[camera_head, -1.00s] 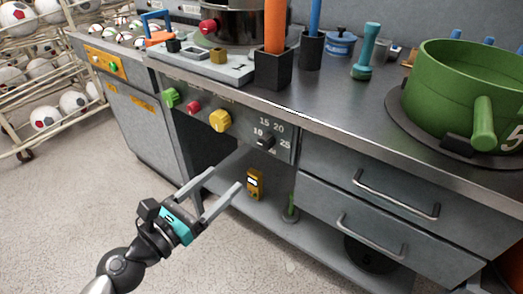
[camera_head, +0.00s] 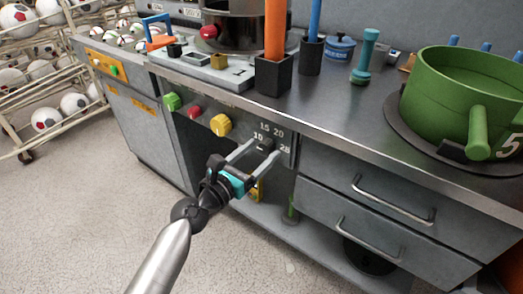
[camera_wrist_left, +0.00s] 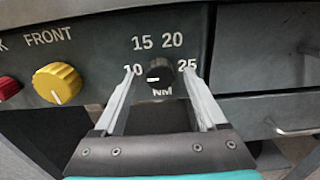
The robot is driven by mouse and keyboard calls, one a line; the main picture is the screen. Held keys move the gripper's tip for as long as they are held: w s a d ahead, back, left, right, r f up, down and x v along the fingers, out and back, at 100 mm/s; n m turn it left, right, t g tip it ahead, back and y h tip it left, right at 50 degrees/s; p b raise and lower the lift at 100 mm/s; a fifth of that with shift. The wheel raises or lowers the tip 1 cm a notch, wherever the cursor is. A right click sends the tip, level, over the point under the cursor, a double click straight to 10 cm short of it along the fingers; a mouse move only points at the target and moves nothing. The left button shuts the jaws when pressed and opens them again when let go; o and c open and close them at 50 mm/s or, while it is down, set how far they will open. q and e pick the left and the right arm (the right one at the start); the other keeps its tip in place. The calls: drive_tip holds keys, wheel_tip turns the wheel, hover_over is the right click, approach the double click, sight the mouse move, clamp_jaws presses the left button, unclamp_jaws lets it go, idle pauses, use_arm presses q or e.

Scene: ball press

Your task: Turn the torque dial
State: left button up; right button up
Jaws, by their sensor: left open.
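The torque dial (camera_wrist_left: 159,74) is a small black knob with a white mark. It sits on the dark front panel among the numbers 10, 15, 20, 25 and the letters NM. The mark points left, toward the 10. In the head view the dial (camera_head: 264,144) shows partly between my fingers. My left gripper (camera_head: 262,150) is open in front of the panel. In the wrist view its two fingertips (camera_wrist_left: 159,72) stand either side of the dial, with a gap on each side. My right gripper is not in view.
A yellow knob (camera_wrist_left: 58,83) and a red knob (camera_wrist_left: 8,87) are left of the dial. A green knob (camera_head: 172,102) is further left. Drawers with bar handles (camera_head: 393,202) are on the right. The worktop edge (camera_head: 330,125) runs above the panel.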

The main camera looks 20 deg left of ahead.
use_arm(q)
drive_tip(key=shift+w+d, duration=0.2)
drive_tip(key=shift+w, duration=0.3)
drive_tip(key=shift+c, duration=0.3)
clamp_jaws()
